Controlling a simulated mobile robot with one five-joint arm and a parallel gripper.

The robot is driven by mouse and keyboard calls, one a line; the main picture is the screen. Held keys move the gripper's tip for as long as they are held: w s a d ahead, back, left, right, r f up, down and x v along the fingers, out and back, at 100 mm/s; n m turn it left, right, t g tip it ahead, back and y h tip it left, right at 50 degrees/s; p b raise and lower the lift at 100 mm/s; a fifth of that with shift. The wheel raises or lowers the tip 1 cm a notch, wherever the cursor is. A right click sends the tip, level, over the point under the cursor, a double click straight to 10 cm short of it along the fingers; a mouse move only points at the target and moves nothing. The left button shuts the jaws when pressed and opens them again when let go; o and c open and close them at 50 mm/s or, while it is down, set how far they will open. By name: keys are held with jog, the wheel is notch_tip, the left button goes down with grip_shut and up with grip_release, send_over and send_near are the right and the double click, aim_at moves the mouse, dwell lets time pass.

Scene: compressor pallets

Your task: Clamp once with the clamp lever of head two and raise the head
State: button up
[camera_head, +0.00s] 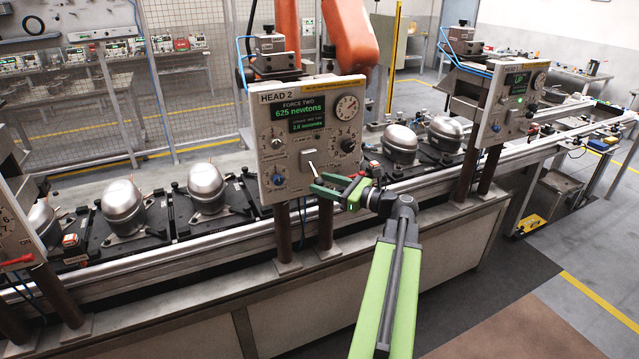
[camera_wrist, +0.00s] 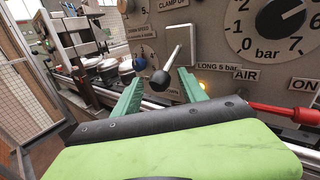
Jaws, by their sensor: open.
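The head two panel (camera_head: 270,150) stands in the middle of the head view, with a green display reading "FORCE TWO 625 newtons". Its clamp lever (camera_head: 312,169) sits low on the panel, partly covered by my gripper. In the wrist view the clamp lever (camera_wrist: 177,60) is a metal rod with a black ball, slanting out between a "CLAMP UP" label above and a "DOWN" label below. My gripper (camera_head: 317,184) is open at the panel. Its green fingers (camera_wrist: 160,88) stand either side of the ball in the picture; contact cannot be told.
Silver compressors (camera_head: 123,207) on black pallets line the conveyor. Another head panel (camera_head: 510,105), its display reading "UP", stands to the right.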

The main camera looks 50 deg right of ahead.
jog(key=shift+x, duration=0.85)
grip_shut()
dwell(0.8)
